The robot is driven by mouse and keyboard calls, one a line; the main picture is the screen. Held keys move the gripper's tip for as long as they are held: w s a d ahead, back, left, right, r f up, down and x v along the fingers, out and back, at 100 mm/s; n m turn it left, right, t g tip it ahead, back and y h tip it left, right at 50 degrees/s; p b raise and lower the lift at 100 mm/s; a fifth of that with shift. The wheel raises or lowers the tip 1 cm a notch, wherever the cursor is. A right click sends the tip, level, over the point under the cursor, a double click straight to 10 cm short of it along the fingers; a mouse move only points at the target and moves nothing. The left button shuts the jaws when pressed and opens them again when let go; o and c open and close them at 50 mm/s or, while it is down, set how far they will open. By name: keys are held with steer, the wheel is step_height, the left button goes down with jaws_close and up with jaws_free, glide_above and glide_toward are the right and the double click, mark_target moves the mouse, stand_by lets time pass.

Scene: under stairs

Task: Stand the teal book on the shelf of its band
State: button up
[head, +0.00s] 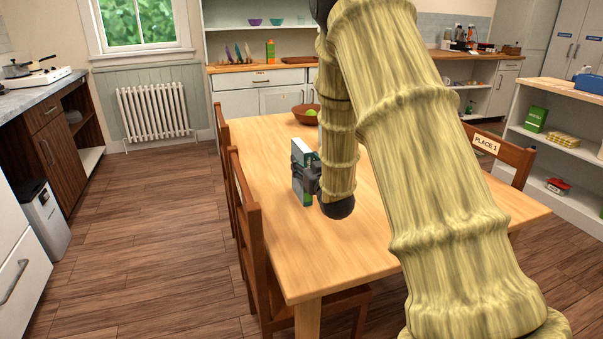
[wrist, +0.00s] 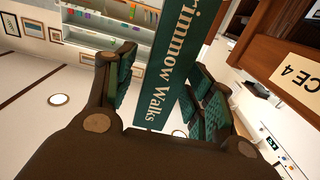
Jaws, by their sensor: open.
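The teal book (wrist: 170,70), its spine lettered "...rimmow Walks", stands between the fingers of my gripper (wrist: 165,92) in the wrist view. The fingers are spread, with a gap beside the book on the left; contact on the right is unclear. In the head view my gripper (head: 312,178) is low over the wooden table, at an upright book (head: 299,165) showing a pale cover and a green lower part. My arm hides part of the table. A white shelf unit (head: 558,144) stands at the right; its band labels cannot be made out.
The table (head: 350,240) is mostly bare, with a brown bowl (head: 306,116) at its far end. A green box (head: 535,119) and red item (head: 557,186) sit on the shelves.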

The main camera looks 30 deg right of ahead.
steer(key=shift+r+x, duration=0.2)
steer(key=shift+x, duration=1.95)
jaws_close()
